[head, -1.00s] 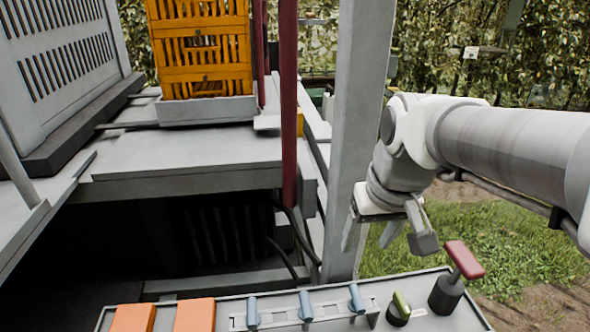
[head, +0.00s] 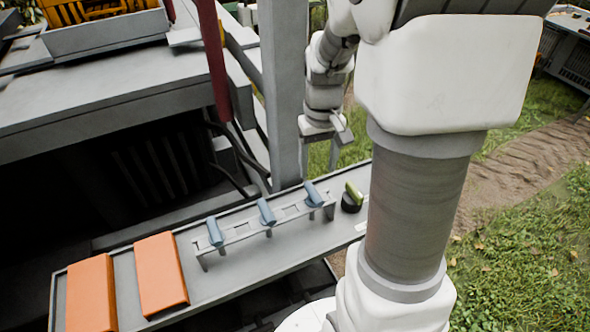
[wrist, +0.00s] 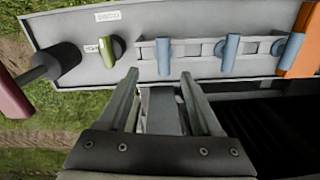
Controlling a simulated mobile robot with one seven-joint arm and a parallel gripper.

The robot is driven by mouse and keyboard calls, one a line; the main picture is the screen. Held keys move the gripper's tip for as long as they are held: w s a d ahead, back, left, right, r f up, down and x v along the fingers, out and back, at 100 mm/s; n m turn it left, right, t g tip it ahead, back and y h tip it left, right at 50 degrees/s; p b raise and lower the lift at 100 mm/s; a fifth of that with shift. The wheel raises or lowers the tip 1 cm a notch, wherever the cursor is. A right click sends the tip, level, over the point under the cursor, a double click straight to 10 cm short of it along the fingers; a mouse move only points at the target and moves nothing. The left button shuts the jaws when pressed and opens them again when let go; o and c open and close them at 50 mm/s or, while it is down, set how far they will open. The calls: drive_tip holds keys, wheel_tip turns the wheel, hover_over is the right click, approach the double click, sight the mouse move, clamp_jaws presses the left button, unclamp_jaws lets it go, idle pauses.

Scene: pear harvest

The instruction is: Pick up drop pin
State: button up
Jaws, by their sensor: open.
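I cannot tell for sure which piece is the drop pin. Three blue handles (head: 267,211) stand in a row on a grey bracket on the panel. A green knob on a black base (head: 352,196) stands at the row's right. In the wrist view, a red handle (wrist: 10,97) on a black base (wrist: 57,62) is at the left edge; in the current head view my arm hides it. My gripper (head: 325,130) is open and empty beyond the panel. In the wrist view my fingers (wrist: 160,78) point toward the panel, below the nearest blue handle (wrist: 163,56), apparently apart from it.
Two orange blocks (head: 160,273) sit on the panel's left end. A grey upright post (head: 283,90) and a dark red pole (head: 214,60) rise behind the panel. A dark opening (head: 130,175) lies under the platform at left. Grass (head: 530,240) is at right.

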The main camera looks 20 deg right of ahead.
sight(314, 191)
wheel_tip(314, 191, down, 4)
drive_tip(key=shift+a+f+b, duration=0.2)
drive_tip(key=shift+f+b, duration=0.1)
drive_tip(key=shift+f, duration=1.05)
drive_tip(key=shift+a+f+b, duration=0.15)
drive_tip(key=shift+f+b, duration=0.1)
drive_tip(key=shift+f, duration=1.1)
clamp_jaws()
